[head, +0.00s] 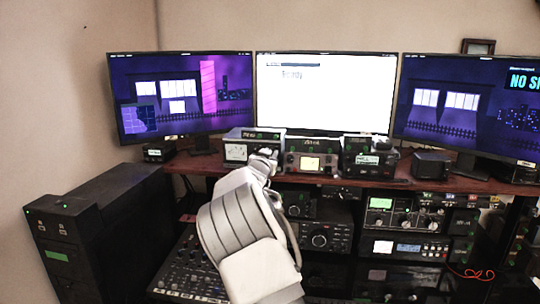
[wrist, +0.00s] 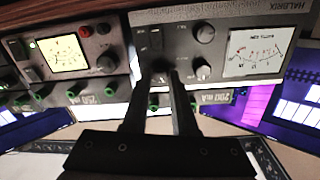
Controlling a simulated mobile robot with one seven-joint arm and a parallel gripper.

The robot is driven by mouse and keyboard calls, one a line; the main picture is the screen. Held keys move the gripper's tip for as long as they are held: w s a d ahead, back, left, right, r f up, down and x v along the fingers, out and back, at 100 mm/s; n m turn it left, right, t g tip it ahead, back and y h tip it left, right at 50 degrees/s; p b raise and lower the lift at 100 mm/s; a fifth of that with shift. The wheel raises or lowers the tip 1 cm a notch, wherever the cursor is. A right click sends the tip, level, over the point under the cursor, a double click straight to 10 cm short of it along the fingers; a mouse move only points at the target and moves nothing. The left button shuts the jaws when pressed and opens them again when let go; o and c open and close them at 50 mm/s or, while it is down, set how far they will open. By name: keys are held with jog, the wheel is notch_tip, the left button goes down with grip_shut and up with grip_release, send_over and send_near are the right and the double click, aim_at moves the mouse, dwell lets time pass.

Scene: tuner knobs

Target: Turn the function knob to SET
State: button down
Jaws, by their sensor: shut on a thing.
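The tuner (wrist: 178,20) with the HALBRIX label and a white watt meter (wrist: 262,52) fills the top middle and right of the wrist view, and appears upside down. In the head view the tuner (head: 236,153) stands on the shelf below the left and middle monitors. My gripper (wrist: 162,72) is at its front panel, fingers closed on a dark knob, which I take for the function knob. The fingers hide most of it, and its pointer and the SET mark cannot be read. Two other knobs (wrist: 204,33) (wrist: 203,73) sit beside the fingers. In the head view my gripper (head: 264,160) is partly hidden by my arm.
A second unit (wrist: 75,48) with a lit meter and a red button (wrist: 106,64) stands close beside the tuner. Racked radios (head: 405,222) fill the space below. Green terminals (wrist: 138,86) line the tuner's edge.

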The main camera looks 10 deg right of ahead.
jog(key=shift+m+b, duration=0.5)
jog(key=shift+m, duration=1.6)
jog(key=c, duration=0.7)
grip_release()
jog(key=shift+s, duration=0.1)
jog(key=b+v, duration=0.1)
jog(key=v, duration=1.6)
jog(key=shift+s, duration=0.2)
jog(key=shift+d+r, duration=0.1)
jog(key=shift+r, duration=0.1)
